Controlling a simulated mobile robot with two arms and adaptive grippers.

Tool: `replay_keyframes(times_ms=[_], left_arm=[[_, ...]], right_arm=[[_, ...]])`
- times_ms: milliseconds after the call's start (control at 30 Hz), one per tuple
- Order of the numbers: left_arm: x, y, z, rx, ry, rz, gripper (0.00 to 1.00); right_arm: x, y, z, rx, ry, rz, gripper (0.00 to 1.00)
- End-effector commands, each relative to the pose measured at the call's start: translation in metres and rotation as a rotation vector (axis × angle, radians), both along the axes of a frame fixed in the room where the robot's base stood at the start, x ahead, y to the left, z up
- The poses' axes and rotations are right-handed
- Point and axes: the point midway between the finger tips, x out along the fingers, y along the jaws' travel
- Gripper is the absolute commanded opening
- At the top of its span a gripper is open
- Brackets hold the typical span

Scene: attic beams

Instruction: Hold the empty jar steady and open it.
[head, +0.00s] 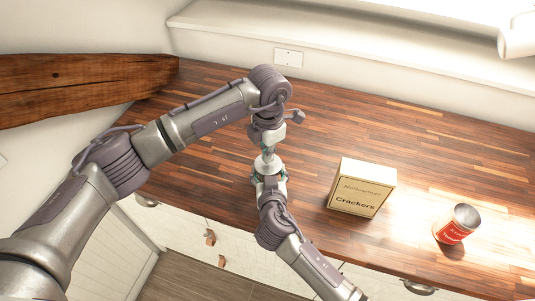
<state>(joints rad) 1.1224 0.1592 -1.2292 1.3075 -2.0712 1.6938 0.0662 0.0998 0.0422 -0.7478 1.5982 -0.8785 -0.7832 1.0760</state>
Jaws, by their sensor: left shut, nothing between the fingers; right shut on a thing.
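The jar shows mainly as a pale, whitish top (266,164) near the counter's front edge; its body is mostly hidden by my grippers. My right gripper (269,178) comes from the front and is shut on the jar, with a greenish fingertip at either side. My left gripper (267,150) points down right above the jar's top and is shut with nothing between its fingers. I cannot tell whether its tips touch the top. The jar looks upright.
A cream crackers box (358,190) stands on the wooden counter (220,125) to the right of the jar. A red-labelled can (457,223) stands farther right. A wooden beam (80,88) juts in at the left. The counter behind the jar is clear.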

Motion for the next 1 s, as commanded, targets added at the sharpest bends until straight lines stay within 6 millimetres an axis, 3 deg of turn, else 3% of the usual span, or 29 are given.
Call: replay_keyframes(times_ms=[300,533,567,700,1000], left_arm=[[0.000,0.000,0.036,0.000,-0.002,-0.001,0.00],[0.000,0.000,0.038,-0.001,-0.001,0.000,0.00],[0.000,0.000,0.038,-0.001,-0.001,0.000,0.00],[0.000,0.000,0.038,-0.001,-0.001,0.000,0.00],[0.000,0.000,0.038,-0.001,-0.001,0.000,0.00]], right_arm=[[-0.001,0.000,-0.002,0.000,0.005,0.000,0.00],[-0.001,0.000,-0.002,0.000,0.005,0.000,0.00],[-0.001,0.000,-0.002,0.000,0.005,0.000,0.73],[-0.001,0.000,-0.002,0.000,0.004,0.000,0.96],[0.000,0.000,-0.001,0.000,0.001,0.000,0.97]])
